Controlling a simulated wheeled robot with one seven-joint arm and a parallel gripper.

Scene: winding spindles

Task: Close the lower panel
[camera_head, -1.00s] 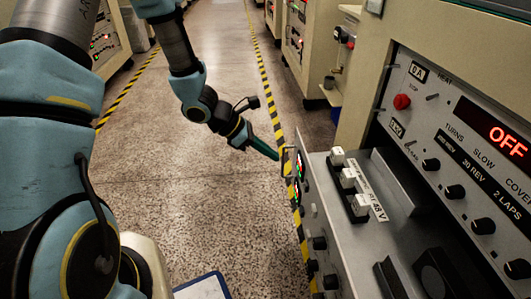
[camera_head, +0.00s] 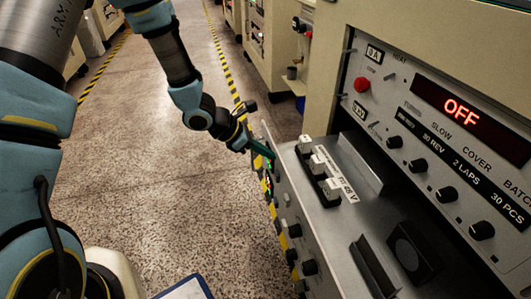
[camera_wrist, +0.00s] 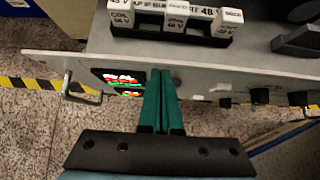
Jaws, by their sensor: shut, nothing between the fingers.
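The lower panel (camera_head: 330,236) is a grey slide-out unit, standing out from the cabinet below the upper control panel. Its front face, with several knobs, faces left in the head view. It also shows in the wrist view (camera_wrist: 215,76), with a metal handle (camera_wrist: 67,86) near the left end and a small lit display (camera_wrist: 120,82). My gripper (camera_head: 268,154) is at the far end of the front face. In the wrist view its two green fingers (camera_wrist: 161,74) are together and empty, between the display and the knobs. Whether the tips touch the face is unclear.
The upper control panel (camera_head: 450,130) has a red button, knobs and a display reading OFF. White block switches (camera_head: 318,166) sit on top of the lower panel. Other cabinets (camera_head: 280,45) line the aisle.

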